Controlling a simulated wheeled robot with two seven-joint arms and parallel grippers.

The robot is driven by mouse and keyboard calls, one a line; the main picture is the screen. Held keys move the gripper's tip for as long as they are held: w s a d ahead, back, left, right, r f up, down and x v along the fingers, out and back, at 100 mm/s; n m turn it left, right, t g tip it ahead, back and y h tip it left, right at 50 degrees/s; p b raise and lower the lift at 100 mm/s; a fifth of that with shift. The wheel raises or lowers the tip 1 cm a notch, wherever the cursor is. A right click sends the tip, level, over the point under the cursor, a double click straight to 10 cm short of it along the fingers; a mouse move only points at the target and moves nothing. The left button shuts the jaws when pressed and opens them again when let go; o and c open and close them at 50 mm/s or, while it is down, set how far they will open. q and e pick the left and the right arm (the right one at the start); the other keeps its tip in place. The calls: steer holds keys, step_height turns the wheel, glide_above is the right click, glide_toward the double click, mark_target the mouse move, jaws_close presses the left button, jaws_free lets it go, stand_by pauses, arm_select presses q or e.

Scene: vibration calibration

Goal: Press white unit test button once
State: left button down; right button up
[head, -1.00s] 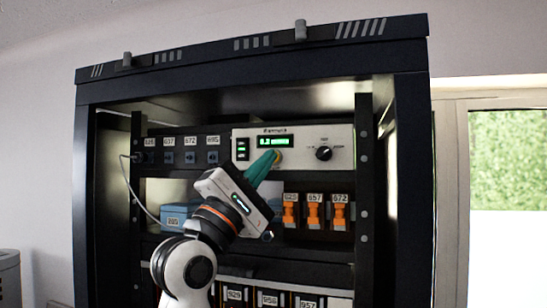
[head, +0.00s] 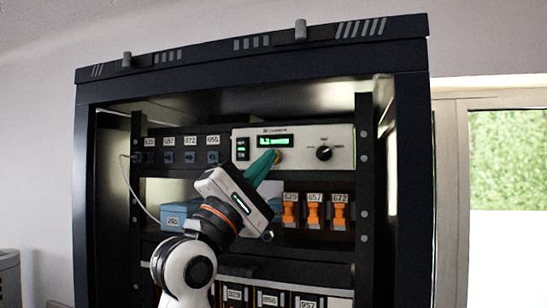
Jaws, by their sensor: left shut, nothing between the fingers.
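The white unit (head: 299,137) sits on the upper shelf of the dark rack, with a lit green display (head: 275,141), a green-lit switch at its left and a black knob (head: 324,153) at its right. My left gripper (head: 273,155) is shut and empty, its teal fingers pointing up and right. The fingertips are at a yellowish round button (head: 279,156) just below the display and cover part of it. I cannot tell whether they touch it. My right gripper is not in view.
The rack (head: 410,170) frames the shelves. Below are a blue box (head: 174,217), orange-handled items (head: 314,210) and more labelled modules (head: 270,298). A thin cable (head: 133,190) hangs at the left.

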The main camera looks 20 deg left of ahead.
arm_select(q)
steer(key=shift+w, duration=0.1)
stand_by(0.6)
steer(key=shift+w, duration=0.35)
steer(key=shift+w+p, duration=0.3)
steer(key=shift+w, duration=0.05)
stand_by(0.6)
steer(key=shift+s, duration=0.1)
stand_by(0.3)
steer(key=shift+s, duration=0.6)
steer(key=s, duration=0.5)
steer(key=shift+a+p, duration=0.1)
steer(key=shift+p, duration=0.2)
steer(key=shift+f, duration=0.1)
stand_by(1.1)
